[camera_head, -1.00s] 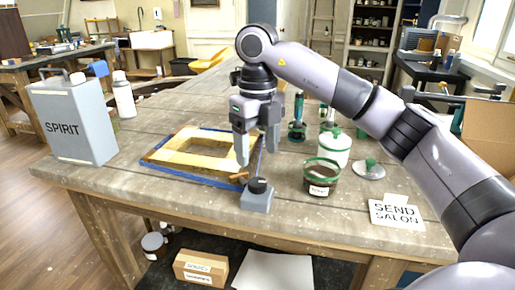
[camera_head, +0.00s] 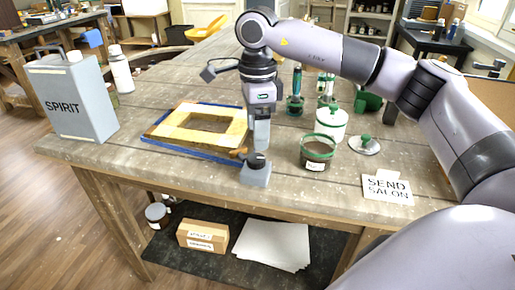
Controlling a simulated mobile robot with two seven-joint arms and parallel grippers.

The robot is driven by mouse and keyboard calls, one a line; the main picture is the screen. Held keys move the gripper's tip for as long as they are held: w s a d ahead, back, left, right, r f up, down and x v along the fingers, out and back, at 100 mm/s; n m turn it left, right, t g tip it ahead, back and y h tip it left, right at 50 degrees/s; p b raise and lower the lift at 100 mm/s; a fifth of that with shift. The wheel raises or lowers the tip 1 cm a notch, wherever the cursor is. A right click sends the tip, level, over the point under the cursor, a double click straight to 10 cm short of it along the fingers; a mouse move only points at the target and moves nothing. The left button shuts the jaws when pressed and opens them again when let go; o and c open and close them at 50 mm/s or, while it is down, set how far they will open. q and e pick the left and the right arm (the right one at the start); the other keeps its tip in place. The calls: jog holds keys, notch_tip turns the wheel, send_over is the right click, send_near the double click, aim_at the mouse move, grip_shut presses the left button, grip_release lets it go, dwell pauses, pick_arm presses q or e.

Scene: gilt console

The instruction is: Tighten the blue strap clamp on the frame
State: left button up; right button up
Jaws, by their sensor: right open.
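The pale wooden frame (camera_head: 185,136) lies flat on the workbench, left of centre, with a dark rectangular opening. The blue strap clamp (camera_head: 180,151) runs around its outer edge. At the frame's near right corner is the grey clamp block (camera_head: 256,174) with a dark knob (camera_head: 255,160) on top and a small brown handle beside it. My right gripper (camera_head: 260,145) points down just above the knob, seen side-on, with its fingers partly overlapping in view. I cannot tell whether they touch the knob. My left gripper is not in view.
A grey SPIRIT can (camera_head: 72,102) and white bottle (camera_head: 121,70) stand at left.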

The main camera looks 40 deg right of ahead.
aim_at(257, 157)
notch_tip(257, 157, down, 7)
jog(key=shift+r+p, duration=0.2)
jog(key=shift+p, duration=0.15)
jog(key=c, duration=1.1)
